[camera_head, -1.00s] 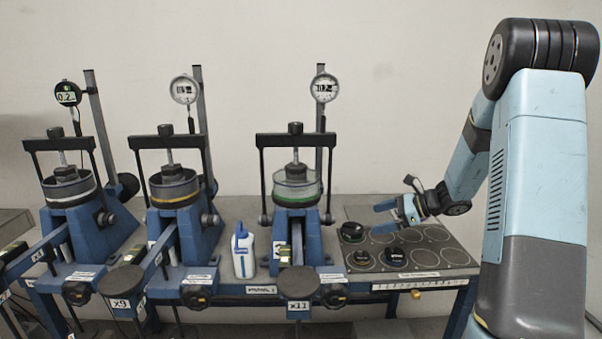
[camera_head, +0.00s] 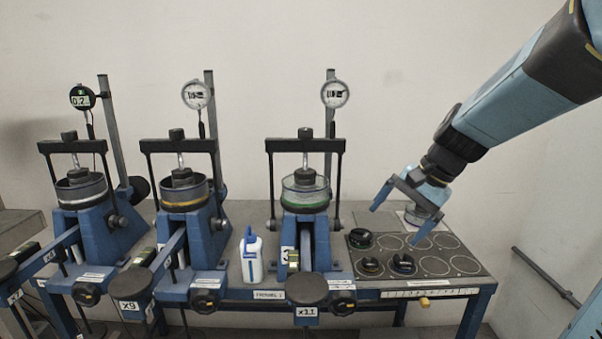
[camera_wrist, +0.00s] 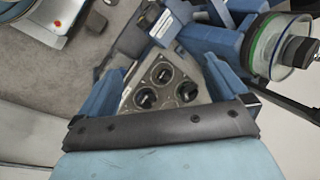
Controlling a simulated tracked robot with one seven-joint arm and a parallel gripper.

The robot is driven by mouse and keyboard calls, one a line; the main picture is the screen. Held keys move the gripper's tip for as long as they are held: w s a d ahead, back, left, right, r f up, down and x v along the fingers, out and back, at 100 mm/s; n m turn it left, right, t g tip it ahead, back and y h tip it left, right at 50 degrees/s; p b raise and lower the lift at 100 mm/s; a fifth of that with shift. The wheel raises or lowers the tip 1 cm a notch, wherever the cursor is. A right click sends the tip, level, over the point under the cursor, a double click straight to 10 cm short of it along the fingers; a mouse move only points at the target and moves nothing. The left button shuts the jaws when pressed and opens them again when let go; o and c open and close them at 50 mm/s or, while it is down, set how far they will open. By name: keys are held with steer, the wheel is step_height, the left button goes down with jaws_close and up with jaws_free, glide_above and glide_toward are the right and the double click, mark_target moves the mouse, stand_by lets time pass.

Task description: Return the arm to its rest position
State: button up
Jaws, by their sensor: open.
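My gripper (camera_head: 402,216) is open and empty, with two blue fingers spread apart. In the head view it hangs in the air over the right part of the bench, above the dark tray with ring outlines (camera_head: 455,252). My arm reaches in from the upper right edge. In the wrist view the blue fingers of my gripper (camera_wrist: 172,90) stand either side of the frame's middle, and several dark round weights (camera_wrist: 162,73) show between and beyond them. Nothing is between the fingers.
Three blue lever frames with dial gauges stand left of my gripper; the nearest has a green-ringed cell (camera_head: 305,192). A white and blue bottle (camera_head: 251,257) stands between frames. Black weights (camera_head: 403,263) lie on the tray. A wall rail (camera_head: 545,276) is at right.

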steer(key=s+d+r+n+t+h, duration=0.1)
steer(key=s+r+n+h, duration=0.1)
steer(key=s, duration=0.4)
steer(key=s+d+r+n+t+h, duration=0.2)
steer(key=s+n, duration=0.3)
steer(key=s, duration=0.2)
steer(key=shift+s+d+r+t+h, duration=0.15)
steer(key=shift+r+t+h, duration=0.15)
steer(key=shift+r+h, duration=0.1)
